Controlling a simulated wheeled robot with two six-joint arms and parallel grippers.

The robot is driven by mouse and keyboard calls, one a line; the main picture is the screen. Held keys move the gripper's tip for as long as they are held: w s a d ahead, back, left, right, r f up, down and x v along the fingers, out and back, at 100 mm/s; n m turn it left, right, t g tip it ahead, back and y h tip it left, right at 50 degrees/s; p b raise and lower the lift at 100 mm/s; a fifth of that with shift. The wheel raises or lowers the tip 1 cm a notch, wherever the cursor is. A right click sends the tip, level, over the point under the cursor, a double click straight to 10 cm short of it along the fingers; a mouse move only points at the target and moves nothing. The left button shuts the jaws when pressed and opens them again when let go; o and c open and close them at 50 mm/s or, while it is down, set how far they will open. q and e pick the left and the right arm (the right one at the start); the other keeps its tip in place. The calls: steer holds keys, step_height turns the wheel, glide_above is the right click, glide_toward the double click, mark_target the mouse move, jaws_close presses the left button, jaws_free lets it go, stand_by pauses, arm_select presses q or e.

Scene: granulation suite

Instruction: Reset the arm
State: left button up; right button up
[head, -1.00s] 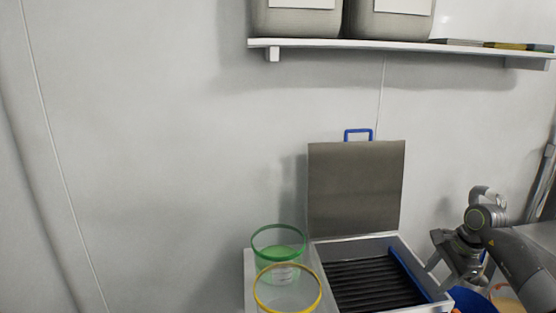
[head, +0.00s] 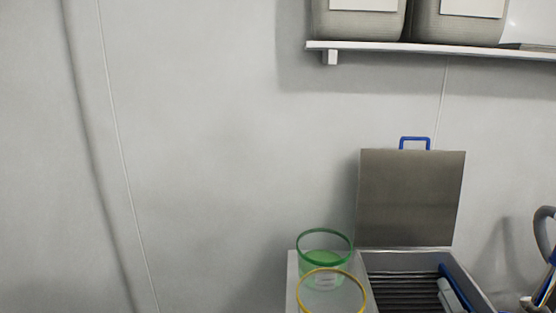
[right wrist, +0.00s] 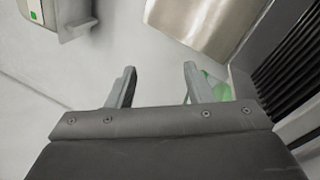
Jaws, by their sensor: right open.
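My right gripper (right wrist: 160,68) is open in the right wrist view, with its two grey fingers apart and nothing between them. In that view the ribbed dark inside of a box (right wrist: 290,50) lies to the right, and a green patch shows behind the right finger. In the head view, grey parts at the right edge and a pale piece over the box's right side may be my right arm and gripper; I cannot tell. My left gripper is not in view.
The open box (head: 480,290) has a raised metal lid (head: 412,197) with a blue handle. Green-rimmed (head: 325,262) and yellow-rimmed (head: 330,292) clear tubs stand left of it. A wall shelf (head: 430,48) holds large containers. The wall at left is bare.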

steer(key=s+d+f+m+g+h, duration=0.45)
steer(key=s+f+m+h, duration=0.25)
steer(key=m, duration=0.6)
steer(key=s+a+f+m+g+y, duration=0.1)
steer(key=s+a+f+m+g, duration=0.25)
steer(key=s, duration=0.35)
steer(key=s+a+f+m+g+y, duration=0.2)
steer(key=s+f+m+g, duration=0.25)
steer(key=s, duration=0.25)
steer(key=s+a+f+m+g+y, duration=0.1)
steer(key=s+a+f+m+g, duration=0.2)
steer(key=s+f+g, duration=0.35)
step_height(320, 180, down, 25)
steer(key=s+d, duration=0.1)
steer(key=s, duration=0.1)
steer(key=s+a+f+y, duration=0.1)
steer(key=s+f, duration=1.3)
steer(key=shift+s+f+g, duration=0.3)
steer(key=shift+s+g, duration=0.05)
steer(key=shift+g, duration=0.05)
